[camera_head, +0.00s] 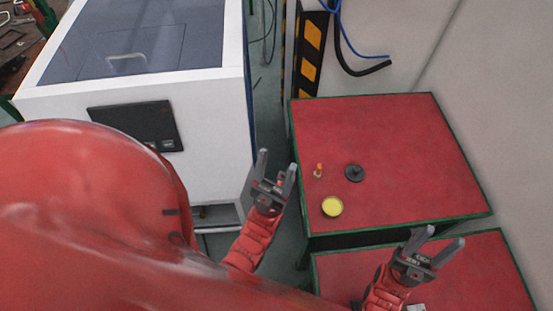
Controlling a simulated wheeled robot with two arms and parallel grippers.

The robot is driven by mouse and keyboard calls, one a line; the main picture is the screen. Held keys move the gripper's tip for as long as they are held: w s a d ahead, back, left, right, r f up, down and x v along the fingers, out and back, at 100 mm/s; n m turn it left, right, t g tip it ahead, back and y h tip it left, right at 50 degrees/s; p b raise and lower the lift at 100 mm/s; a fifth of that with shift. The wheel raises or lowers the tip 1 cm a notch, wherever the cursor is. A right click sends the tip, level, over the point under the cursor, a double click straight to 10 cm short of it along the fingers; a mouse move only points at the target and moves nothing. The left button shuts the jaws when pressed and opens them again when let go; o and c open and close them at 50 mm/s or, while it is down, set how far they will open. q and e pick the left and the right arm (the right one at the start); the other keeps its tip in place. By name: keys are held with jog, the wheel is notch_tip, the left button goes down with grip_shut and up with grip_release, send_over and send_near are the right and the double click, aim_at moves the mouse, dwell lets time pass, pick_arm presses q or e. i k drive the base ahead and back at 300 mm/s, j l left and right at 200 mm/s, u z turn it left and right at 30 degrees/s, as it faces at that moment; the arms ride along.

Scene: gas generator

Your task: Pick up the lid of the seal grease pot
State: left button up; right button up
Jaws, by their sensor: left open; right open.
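The lid (354,173), seemingly that of the grease pot, is a black disc with a small raised knob, lying flat on the red table. The pot (332,206) stands below and left of it, uncovered, with yellow grease showing. My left gripper (277,166) is open and empty, in front of the gap at the table's left edge, to the left of pot and lid. My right gripper (441,240) is open and empty, near the table's front edge, to the right of and below the lid. Neither gripper touches anything.
A small orange-topped item (318,171) stands just left of the lid. The red table (420,140) is otherwise clear. A second red table (480,275) adjoins in front. A white machine (215,125) stands at left; blue and black hoses (365,70) hang behind the table.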

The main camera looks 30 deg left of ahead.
aim_at(354, 173)
jog(key=k, duration=1)
